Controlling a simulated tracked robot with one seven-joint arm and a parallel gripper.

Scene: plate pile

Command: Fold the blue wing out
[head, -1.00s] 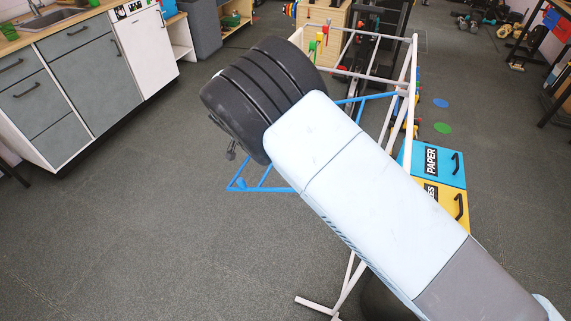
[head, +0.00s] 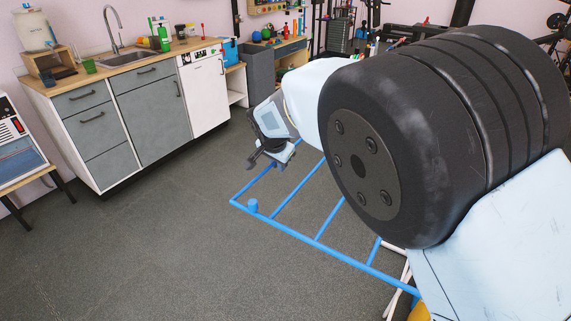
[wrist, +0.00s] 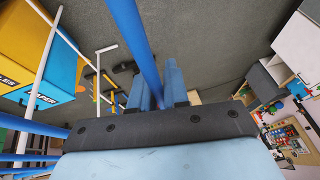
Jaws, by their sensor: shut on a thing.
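The blue wing (head: 318,240) is a frame of blue rails with crossbars, spread out low to the left of the white rack (head: 393,308). A small blue knob (head: 252,206) stands near its left corner. My gripper (head: 268,160) is at the wing's far rail, near its left end. In the wrist view a blue rail (wrist: 128,30) runs between the two fingers of my gripper (wrist: 157,78), and they are shut on it. My arm hides much of the wing's right side and the rack in the head view.
Grey cabinets (head: 150,115) with a sink and a white dishwasher (head: 203,92) stand behind at the left. Grey floor (head: 150,240) is clear left of the wing. Yellow (wrist: 25,45) and blue (wrist: 52,84) bins show in the wrist view.

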